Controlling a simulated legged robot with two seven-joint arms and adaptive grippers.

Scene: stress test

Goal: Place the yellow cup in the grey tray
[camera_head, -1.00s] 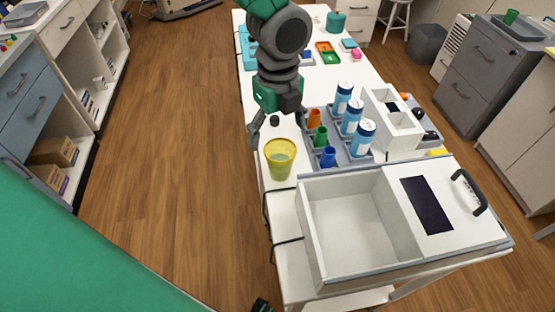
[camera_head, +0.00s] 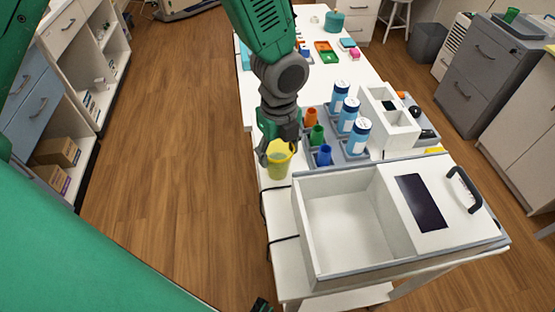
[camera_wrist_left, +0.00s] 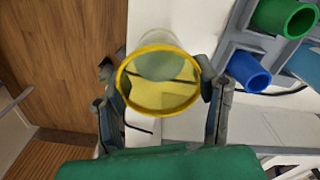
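The yellow cup (camera_head: 278,167) stands upright on the left edge of the white table, and its open rim (camera_wrist_left: 160,108) fills the middle of the left wrist view. My left gripper (camera_head: 278,149) is at the cup from above, one finger on either side of it. The fingers are spread, and contact with the cup is not clear. A grey tray (camera_head: 336,152) just right of the cup holds small cups and blue bottles. Another grey tray (camera_head: 533,33) lies on the far-right cabinet with a green cup. My right gripper is not in view.
An open white box (camera_head: 345,228) with a dark panel and black handle stands at the near end of the table. A white divided holder (camera_head: 388,122) is behind it. Orange, green and blue small cups (camera_head: 324,155) stand close beside my left gripper.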

